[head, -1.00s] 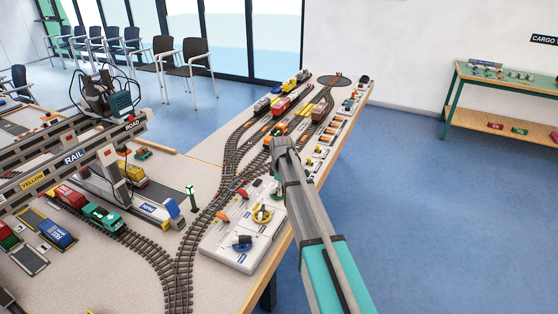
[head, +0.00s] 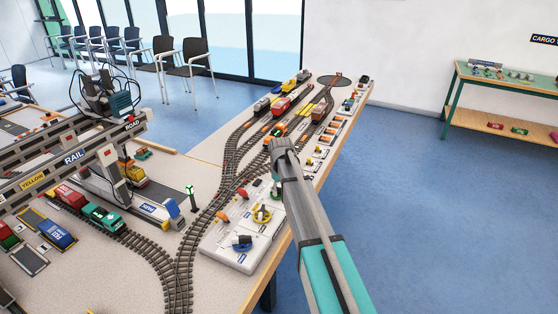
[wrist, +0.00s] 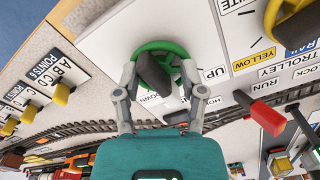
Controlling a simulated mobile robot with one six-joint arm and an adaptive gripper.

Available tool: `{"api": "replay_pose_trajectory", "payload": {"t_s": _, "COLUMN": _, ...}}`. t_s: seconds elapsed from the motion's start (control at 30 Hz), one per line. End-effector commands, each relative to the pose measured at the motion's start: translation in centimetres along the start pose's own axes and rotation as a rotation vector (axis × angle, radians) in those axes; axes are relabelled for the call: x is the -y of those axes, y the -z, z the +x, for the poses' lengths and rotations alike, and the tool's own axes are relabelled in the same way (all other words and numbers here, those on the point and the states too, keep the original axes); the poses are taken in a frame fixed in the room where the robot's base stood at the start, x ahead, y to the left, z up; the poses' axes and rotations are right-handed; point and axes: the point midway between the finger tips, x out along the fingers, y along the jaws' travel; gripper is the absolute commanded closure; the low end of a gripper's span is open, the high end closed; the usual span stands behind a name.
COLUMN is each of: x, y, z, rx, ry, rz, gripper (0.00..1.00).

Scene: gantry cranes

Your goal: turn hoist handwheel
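In the wrist view the green handwheel (wrist: 153,45) sits on a white panel, with a dark hub and "UP" and "DOWN" labels beside it. My gripper (wrist: 158,72) has its two fingers spread apart at opposite sides of the wheel, with the hub between them. I cannot tell if the fingertips touch the rim. In the head view my arm hides the gripper and most of the green wheel.
Yellow-knobbed point switches (wrist: 60,94) line the left. Tracks (head: 172,260) and the gantry crane (head: 75,158) lie left in the head view.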

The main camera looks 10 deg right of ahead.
Motion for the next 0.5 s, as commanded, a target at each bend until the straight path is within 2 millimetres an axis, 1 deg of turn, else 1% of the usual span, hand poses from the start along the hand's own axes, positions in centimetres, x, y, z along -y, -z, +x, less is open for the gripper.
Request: {"api": "replay_pose_trajectory", "payload": {"t_s": 0.5, "x": 0.46, "y": 0.06, "z": 0.00, "rx": 0.000, "ry": 0.001, "rz": 0.330, "gripper": 0.49}}
